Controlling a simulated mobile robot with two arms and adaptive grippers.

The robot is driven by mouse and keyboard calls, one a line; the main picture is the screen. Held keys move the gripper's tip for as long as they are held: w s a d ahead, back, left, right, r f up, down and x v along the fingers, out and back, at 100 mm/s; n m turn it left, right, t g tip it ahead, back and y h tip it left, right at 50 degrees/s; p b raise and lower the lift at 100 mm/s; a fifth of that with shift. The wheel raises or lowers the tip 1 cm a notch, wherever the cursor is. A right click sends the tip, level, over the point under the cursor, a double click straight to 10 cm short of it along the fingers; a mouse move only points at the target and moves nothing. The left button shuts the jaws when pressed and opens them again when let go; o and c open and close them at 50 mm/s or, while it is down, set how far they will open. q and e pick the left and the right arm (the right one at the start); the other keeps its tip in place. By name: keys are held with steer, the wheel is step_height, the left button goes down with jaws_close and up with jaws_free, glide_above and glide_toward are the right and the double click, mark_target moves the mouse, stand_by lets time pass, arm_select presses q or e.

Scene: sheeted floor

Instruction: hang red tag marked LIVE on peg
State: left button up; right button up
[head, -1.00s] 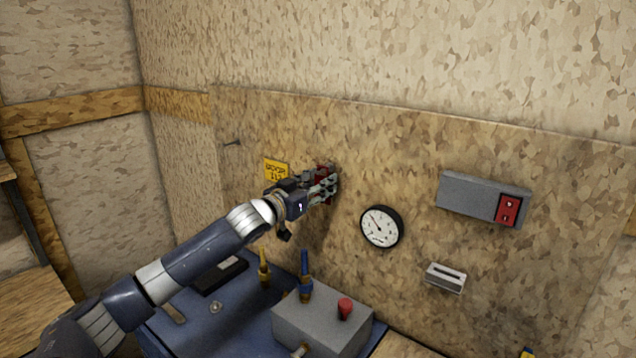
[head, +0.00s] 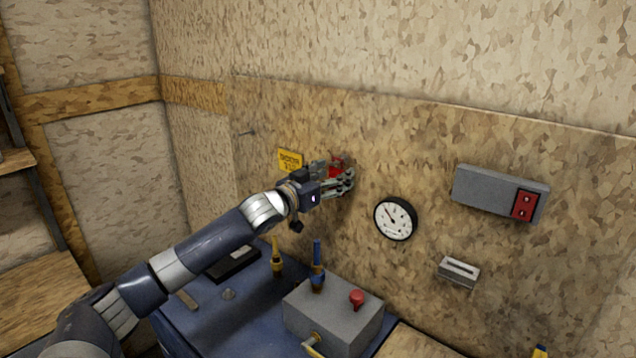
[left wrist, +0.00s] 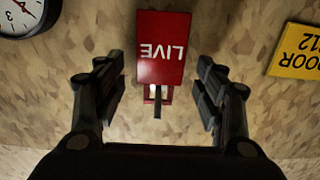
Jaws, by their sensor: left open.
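The red tag marked LIVE (left wrist: 161,47) is upside down in the left wrist view, close to the board. A dark peg (left wrist: 157,106) shows at the tag's slotted narrow end, and the tag appears to hang on it. My left gripper (left wrist: 158,92) is open, with one finger on each side of that end and gaps between them and the tag. In the head view, my left gripper (head: 345,182) is at the board and partly hides the red tag (head: 336,166). My right gripper is in neither view.
A round gauge (head: 396,218) and grey switch box (head: 500,193) are to the right. A grey box with a red button (head: 333,318) stands below.

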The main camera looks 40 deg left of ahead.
arm_select(q)
steer(key=s, duration=1.1)
steer(key=shift+s+a, duration=0.3)
steer(key=shift+a, duration=0.15)
